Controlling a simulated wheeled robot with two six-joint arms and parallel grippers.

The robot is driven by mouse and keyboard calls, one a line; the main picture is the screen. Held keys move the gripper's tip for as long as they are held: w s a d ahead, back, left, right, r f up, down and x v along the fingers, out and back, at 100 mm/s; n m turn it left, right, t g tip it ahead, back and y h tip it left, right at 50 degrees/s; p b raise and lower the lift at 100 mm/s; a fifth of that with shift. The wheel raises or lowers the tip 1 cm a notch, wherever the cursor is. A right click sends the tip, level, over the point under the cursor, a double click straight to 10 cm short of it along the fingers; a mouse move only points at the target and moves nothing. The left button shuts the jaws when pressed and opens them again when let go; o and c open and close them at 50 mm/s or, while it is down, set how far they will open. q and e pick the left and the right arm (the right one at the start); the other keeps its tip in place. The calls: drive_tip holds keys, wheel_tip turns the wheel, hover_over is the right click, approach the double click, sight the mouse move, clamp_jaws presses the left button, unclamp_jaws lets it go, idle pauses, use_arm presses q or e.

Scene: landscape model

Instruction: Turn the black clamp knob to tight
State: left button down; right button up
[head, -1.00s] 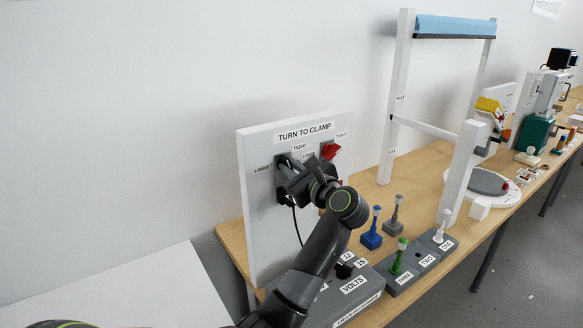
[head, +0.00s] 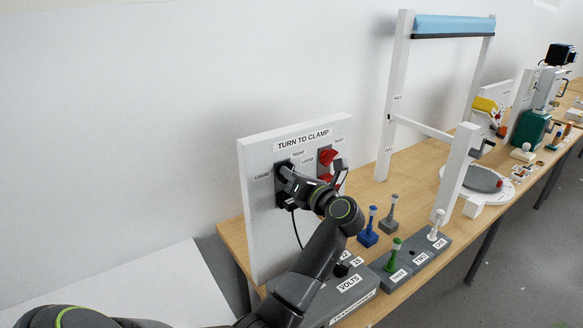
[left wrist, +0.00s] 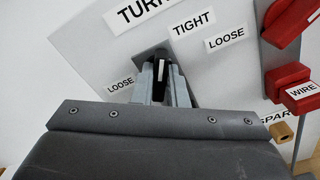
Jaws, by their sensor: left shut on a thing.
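The black clamp knob (left wrist: 160,72) sits on a dark plate on the upright white "TURN TO CLAMP" panel (head: 258,215). In the left wrist view the knob is between the two grey fingers of my left gripper (left wrist: 161,88), which is shut on it. A white line on the knob points about straight up in that view, between the LOOSE label (left wrist: 121,84) at left and the TIGHT label (left wrist: 193,24) at upper right. In the head view my left gripper (head: 284,177) mostly hides the knob. My right gripper is not in view.
A red knob (head: 328,157) with its own labels is just right on the same panel. A grey VOLTS box (head: 352,300) stands below my wrist. Blue, grey and green pegs (head: 369,232) and a white frame (head: 397,100) stand further right. A plain wall is behind.

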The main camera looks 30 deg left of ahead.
use_arm(q)
drive_tip(key=m+p, duration=0.2)
drive_tip(key=m, duration=0.1)
drive_tip(key=shift+r+p, duration=0.2)
drive_tip(key=shift+p, duration=0.1)
drive_tip(key=shift+w+f+m+p, duration=0.15)
drive_tip(key=shift+m+p, duration=0.65)
drive_tip(key=shift+m, duration=0.5)
drive_tip(key=c, duration=1.4)
unclamp_jaws()
drive_tip(key=shift+f, duration=0.1)
drive_tip(key=shift+c, duration=0.2)
drive_tip(key=shift+d+f, duration=0.1)
